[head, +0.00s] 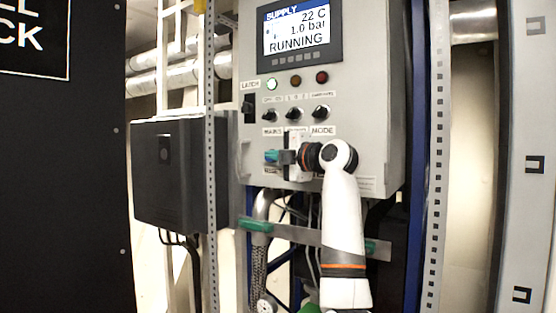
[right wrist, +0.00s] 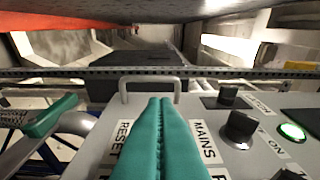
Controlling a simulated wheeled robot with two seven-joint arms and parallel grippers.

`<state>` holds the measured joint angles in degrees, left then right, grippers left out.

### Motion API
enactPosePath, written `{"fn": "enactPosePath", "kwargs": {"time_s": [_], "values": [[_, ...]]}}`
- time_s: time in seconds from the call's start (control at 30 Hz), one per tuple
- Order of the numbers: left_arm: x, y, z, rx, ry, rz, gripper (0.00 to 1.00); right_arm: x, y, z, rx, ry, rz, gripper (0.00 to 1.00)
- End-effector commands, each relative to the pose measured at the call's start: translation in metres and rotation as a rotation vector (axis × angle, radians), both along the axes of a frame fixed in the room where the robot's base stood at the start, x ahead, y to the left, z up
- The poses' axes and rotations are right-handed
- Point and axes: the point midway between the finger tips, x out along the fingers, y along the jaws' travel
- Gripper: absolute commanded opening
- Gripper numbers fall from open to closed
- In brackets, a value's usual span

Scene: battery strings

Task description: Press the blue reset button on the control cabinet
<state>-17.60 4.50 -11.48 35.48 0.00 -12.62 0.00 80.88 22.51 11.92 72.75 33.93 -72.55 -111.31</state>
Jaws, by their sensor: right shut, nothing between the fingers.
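The grey control cabinet (head: 375,100) stands upright in the head view, with a screen (head: 297,33) reading RUNNING at its top. My right gripper (head: 271,156) is shut and empty at the lower left of the cabinet front. In the right wrist view its teal fingers (right wrist: 160,135) lie together over the panel, between the RESET label (right wrist: 122,137) and the MAINS label (right wrist: 203,140). The blue reset button cannot be made out; the fingers may hide it. Whether the fingertips touch the panel is unclear. My left gripper is not in view.
A lit green lamp (head: 271,84) and two dark lamps sit above a row of black knobs (head: 320,112). A metal handle (right wrist: 150,83) stands just beyond the fingertips. A dark box (head: 180,175) hangs left of the cabinet, behind a perforated post (head: 211,200). Pipes and cables run below.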

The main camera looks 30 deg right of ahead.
Motion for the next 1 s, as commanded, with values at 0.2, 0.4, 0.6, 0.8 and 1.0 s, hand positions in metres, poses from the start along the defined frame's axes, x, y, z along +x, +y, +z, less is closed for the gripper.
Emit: {"fn": "enactPosePath", "kwargs": {"time_s": [0.2, 0.4, 0.6, 0.8, 1.0], "values": [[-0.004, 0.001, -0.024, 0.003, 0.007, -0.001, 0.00, -0.043, -0.006, -0.007, -0.003, 0.003, 0.001, 0.00], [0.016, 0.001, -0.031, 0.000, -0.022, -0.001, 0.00, -0.070, -0.009, -0.005, -0.003, 0.004, 0.002, 0.00], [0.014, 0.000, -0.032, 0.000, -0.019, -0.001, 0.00, -0.078, -0.010, -0.003, -0.002, 0.006, 0.005, 0.00], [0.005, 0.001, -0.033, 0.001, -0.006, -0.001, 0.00, -0.077, -0.009, -0.003, -0.001, 0.006, 0.005, 0.00], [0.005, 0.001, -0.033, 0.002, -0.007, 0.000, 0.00, -0.077, -0.009, -0.003, -0.001, 0.005, 0.005, 0.00]]}}
